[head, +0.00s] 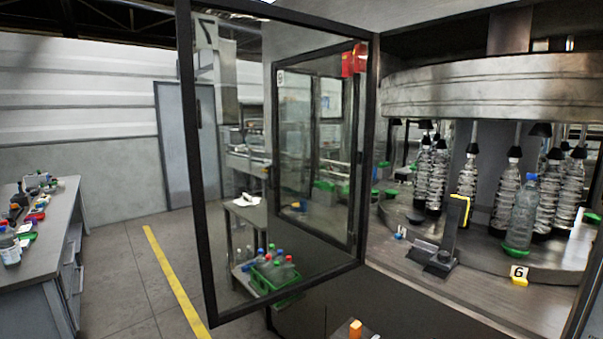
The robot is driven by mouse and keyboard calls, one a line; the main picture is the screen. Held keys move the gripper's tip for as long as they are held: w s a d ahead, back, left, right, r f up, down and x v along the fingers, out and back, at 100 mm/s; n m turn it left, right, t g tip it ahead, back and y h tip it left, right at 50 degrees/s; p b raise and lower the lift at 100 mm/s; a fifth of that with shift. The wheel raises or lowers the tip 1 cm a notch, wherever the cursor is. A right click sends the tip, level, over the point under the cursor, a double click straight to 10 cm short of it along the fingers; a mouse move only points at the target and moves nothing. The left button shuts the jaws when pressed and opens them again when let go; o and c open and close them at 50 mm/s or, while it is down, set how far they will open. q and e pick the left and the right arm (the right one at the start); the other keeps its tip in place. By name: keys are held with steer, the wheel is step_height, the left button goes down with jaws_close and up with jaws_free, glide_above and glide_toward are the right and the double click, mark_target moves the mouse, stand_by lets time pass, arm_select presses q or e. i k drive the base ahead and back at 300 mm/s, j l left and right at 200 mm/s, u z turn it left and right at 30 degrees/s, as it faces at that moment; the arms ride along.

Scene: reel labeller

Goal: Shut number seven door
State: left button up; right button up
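The number seven door (198,170) is a tall glass panel in a dark frame, standing wide open in the middle of the head view. A 7 label (207,33) shows reversed through the glass at its upper left corner. Its right edge meets the machine's dark post, and its free edge is on the left, swung out over the floor. The open bay (480,250) to its right shows the bottle carousel. Neither of my grippers is in view.
Several clear bottles (503,190) stand under the carousel's metal drum (490,85). A yellow 6 marker (519,280) sits on the bay's front ledge. Another framed door (353,150) shows behind the glass. A grey workbench (50,220) stands left; floor (120,270) between is clear.

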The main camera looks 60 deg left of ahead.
mark_target(206, 31)
steer(key=j, duration=0.45)
steer(key=j+z, duration=0.15)
steer(key=j, duration=0.3)
steer(key=k+j, duration=0.15)
steer(key=j, duration=0.3)
steer(key=j+z, duration=0.15)
steer(key=j, duration=0.3)
steer(key=k+j, duration=0.15)
steer(key=j, duration=0.3)
steer(key=j+z, duration=0.1)
steer(key=j, duration=0.35)
steer(key=k+j+z, duration=0.1)
steer(key=j, duration=0.3)
steer(key=j+z, duration=0.25)
steer(key=j, duration=1)
steer(key=k, duration=0.05)
